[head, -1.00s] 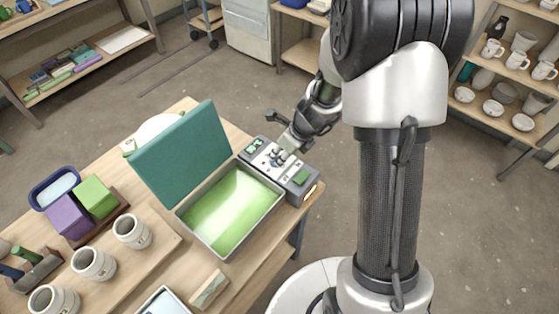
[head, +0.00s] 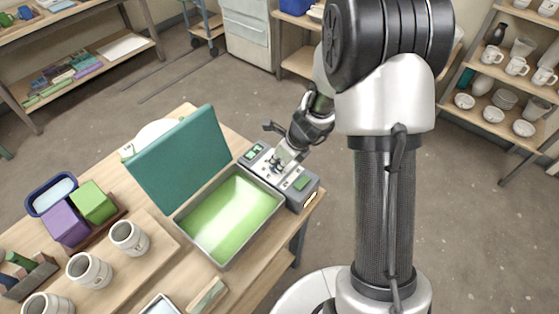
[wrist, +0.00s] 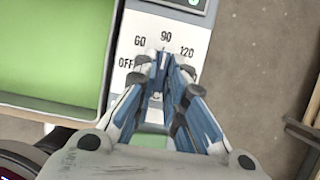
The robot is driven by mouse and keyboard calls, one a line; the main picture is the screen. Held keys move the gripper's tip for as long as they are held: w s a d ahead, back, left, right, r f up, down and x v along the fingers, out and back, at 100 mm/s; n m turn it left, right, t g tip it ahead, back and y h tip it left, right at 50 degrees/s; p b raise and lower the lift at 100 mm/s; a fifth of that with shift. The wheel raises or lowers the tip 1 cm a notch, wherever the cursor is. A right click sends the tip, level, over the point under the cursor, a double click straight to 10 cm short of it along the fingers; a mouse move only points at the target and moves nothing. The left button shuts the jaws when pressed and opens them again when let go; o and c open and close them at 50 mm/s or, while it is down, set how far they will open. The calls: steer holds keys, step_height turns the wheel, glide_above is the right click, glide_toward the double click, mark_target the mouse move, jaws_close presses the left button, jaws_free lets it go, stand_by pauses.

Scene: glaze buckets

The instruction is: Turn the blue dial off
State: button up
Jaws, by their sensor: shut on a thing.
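The control box (head: 298,200) is a grey unit at the right end of the table, behind the glaze tank. In the wrist view its pale panel (wrist: 197,40) carries the marks OFF, 60, 90 and 120 in an arc. My gripper (wrist: 163,68) is over the panel, its fingertips just below the 90 mark and shut on the blue dial. The fingers hide most of the dial, so its exact setting is hard to read. In the head view my gripper (head: 278,165) reaches down onto the box from behind.
Mugs (head: 88,270) and purple and green blocks (head: 94,202) are on the table's left. Floor beyond the box is clear.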

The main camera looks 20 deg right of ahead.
steer(key=shift+n, duration=0.4)
jaws_close()
steer(key=n+p, duration=0.1)
steer(key=n, duration=0.1)
steer(key=n+g+y+p, duration=0.1)
steer(key=shift+w+d+r+n+g+p, duration=0.2)
steer(key=shift+n+g+p, duration=0.1)
steer(key=shift+n+p, duration=0.1)
steer(key=n+p, duration=0.1)
steer(key=n, duration=0.1)
steer(key=n+g+p, duration=0.1)
steer(key=n, duration=0.1)
steer(key=shift+w+f+n+g+y, duration=0.1)
steer(key=shift+w+n+g+y, duration=0.1)
steer(key=shift+n+g+y, duration=0.1)
steer(key=n, duration=0.2)
steer(key=n+g+p, duration=0.1)
steer(key=n, duration=0.1)
steer(key=shift+w+g+p, duration=0.2)
steer(key=shift+g+p, duration=0.1)
steer(key=n, duration=0.2)
steer(key=n+g, duration=0.1)
steer(key=n, duration=0.1)
steer(key=shift+w+a+f+n+g+h, duration=0.1)
steer(key=shift+w+n+g+h, duration=0.05)
steer(key=shift+n+g+h, duration=0.2)
steer(key=o, duration=0.7)
jaws_free()
